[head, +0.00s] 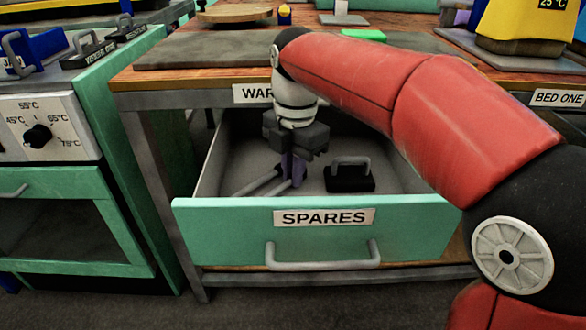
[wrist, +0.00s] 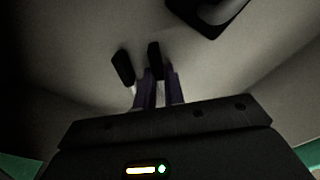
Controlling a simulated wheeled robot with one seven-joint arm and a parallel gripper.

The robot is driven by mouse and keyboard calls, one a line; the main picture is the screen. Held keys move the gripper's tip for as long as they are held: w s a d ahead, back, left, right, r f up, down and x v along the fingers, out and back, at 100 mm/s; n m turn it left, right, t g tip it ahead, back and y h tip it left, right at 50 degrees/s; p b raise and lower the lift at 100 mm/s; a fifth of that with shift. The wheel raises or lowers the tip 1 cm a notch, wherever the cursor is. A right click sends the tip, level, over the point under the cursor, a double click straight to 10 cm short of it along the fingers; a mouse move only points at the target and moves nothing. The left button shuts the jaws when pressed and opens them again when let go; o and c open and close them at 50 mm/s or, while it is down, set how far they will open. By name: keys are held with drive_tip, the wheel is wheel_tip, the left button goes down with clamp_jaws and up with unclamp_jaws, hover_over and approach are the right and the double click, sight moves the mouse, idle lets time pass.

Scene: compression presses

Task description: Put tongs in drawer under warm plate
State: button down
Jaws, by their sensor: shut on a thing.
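My gripper (head: 293,172) reaches down into the open drawer (head: 318,232), which is marked SPARES and sits under the worktop. It is shut on the tongs (head: 258,184), whose pale grey arms stick out to the lower left, inside the drawer walls and low near its floor. I cannot tell whether they touch the floor. In the wrist view, my purple fingers (wrist: 158,90) close around a pale part of the tongs, and two black ends (wrist: 154,55) show just beyond. The warm plate (head: 205,50) appears to be the grey slab on the worktop, above a partly hidden label starting WAR.
A black block with a handle (head: 350,178) lies in the drawer, right of my gripper; it also shows in the wrist view (wrist: 208,14). A green-sided oven unit (head: 75,190) stands at left. My red arm crosses the drawer's right side.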

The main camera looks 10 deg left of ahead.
drive_tip(key=c, duration=1.5)
unclamp_jaws()
wheel_tip(320, 180, up, 12)
drive_tip(key=p, duration=0.4)
drive_tip(key=shift+w+d, duration=0.15)
drive_tip(key=shift+w, duration=0.1)
drive_tip(key=shift+r, duration=0.1)
